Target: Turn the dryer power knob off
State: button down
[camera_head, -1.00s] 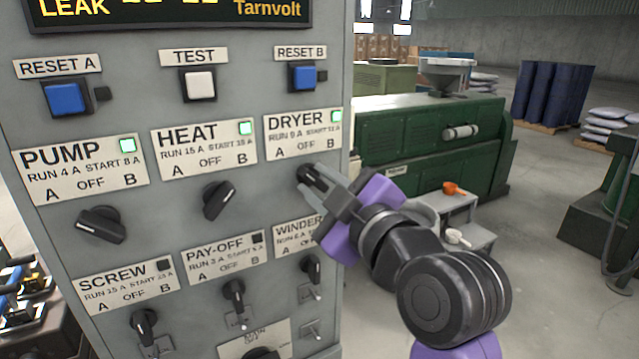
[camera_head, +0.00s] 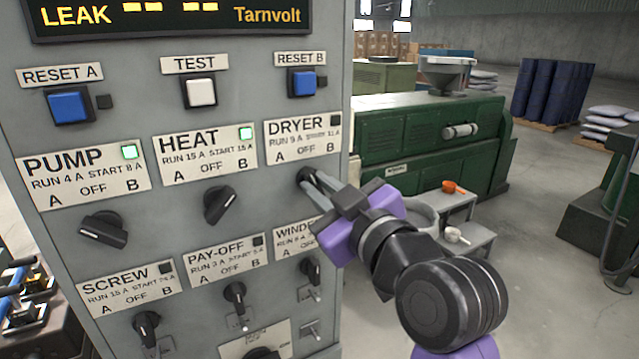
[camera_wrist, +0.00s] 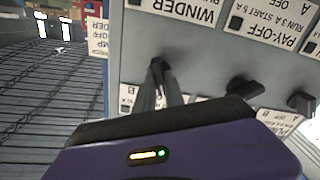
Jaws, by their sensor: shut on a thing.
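The dryer power knob (camera_head: 302,174) is a black knob under the DRYER label (camera_head: 303,137) on the grey panel (camera_head: 180,260). My gripper (camera_head: 314,182) is shut on this knob, with its two grey fingers on either side of it. The fingers hide much of the knob, so its pointer is hard to read. The small lamp (camera_head: 335,120) on the DRYER label is dark. In the wrist view the fingers reach to the knob (camera_wrist: 157,66), with the panel seen upside down.
The heat knob (camera_head: 220,205) and pump knob (camera_head: 104,229) are to the left, both with lit green lamps. The winder knob (camera_head: 310,271) is close below my gripper. The blue RESET B button (camera_head: 303,82) is above.

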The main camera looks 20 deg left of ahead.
jog(key=m+p, duration=0.1)
jog(key=m, duration=0.3)
jog(key=shift+m+p, duration=0.3)
jog(key=shift+p, duration=0.05)
dwell(0.4)
jog(key=c, duration=1.4)
grip_release()
jog(key=shift+c, duration=0.2)
jog(key=shift+d, duration=0.1)
jog(key=b+v, duration=0.2)
jog(key=v, duration=0.5)
jog(key=shift+s+d, duration=0.2)
jog(key=shift+s, duration=0.05)
